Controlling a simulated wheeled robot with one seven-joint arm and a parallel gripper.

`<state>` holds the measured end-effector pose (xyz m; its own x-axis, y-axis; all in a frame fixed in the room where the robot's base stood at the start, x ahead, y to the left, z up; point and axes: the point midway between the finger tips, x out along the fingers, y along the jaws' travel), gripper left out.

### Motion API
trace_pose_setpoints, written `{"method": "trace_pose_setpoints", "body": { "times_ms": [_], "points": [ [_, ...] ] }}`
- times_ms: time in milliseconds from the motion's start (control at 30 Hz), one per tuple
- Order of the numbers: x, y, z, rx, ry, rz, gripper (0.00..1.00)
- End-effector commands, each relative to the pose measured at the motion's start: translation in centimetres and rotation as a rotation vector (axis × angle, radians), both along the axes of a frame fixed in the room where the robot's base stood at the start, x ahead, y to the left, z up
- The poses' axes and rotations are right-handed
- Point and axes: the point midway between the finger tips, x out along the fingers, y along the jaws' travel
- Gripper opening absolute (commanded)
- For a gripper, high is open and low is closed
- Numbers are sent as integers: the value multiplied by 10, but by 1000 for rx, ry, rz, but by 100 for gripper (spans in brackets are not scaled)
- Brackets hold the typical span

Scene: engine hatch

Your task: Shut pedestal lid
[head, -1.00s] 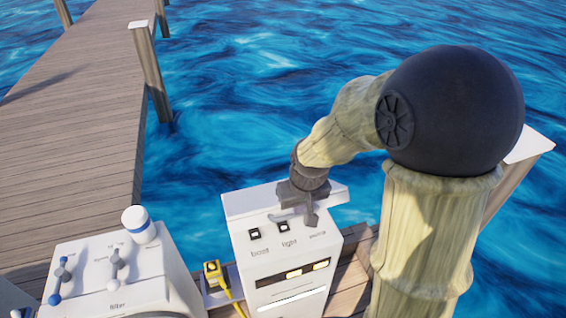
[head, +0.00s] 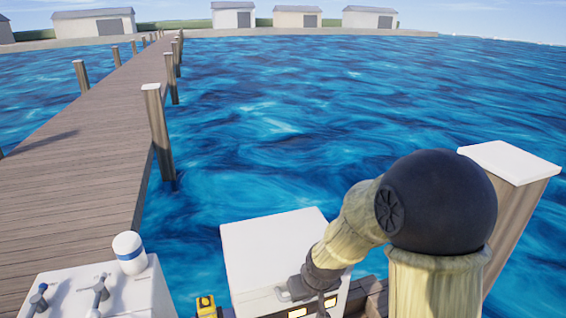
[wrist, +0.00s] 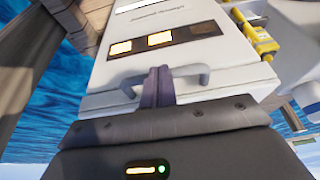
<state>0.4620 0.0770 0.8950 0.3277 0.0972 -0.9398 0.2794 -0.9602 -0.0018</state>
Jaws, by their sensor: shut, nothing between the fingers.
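The white pedestal lid (head: 275,245) lies down over the pedestal top in the head view, hiding the switches. I cannot tell whether it is fully seated. The pedestal's front (wrist: 190,15), with lit orange windows, shows upside down in the wrist view. A grey bar handle (wrist: 192,78) sits at the lid's front edge. My gripper (wrist: 158,85) is shut and empty, its fingertips at the middle of this handle; whether they touch it is unclear.
A white console (head: 130,293) with levers and a blue-banded white bottle (head: 129,252) stands to the left. A yellow plug (head: 206,306) sits between it and the pedestal. A white-capped post (head: 512,165) stands at the right. Water lies behind.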

Motion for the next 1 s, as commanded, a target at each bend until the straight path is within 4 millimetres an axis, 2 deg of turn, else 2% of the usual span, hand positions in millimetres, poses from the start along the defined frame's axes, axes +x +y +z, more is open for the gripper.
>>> {"method": "trace_pose_setpoints", "body": {
  "times_ms": [33,200,633,767,1000],
  "points": [
    [1,0,-6,0,0,0,0],
    [1,0,-11,-1,3,0,0],
    [3,0,-9,0,-3,-1,0],
    [3,0,-2,1,-6,0,0],
    [0,-3,24,1,-4,-5,0]
  ]
}}
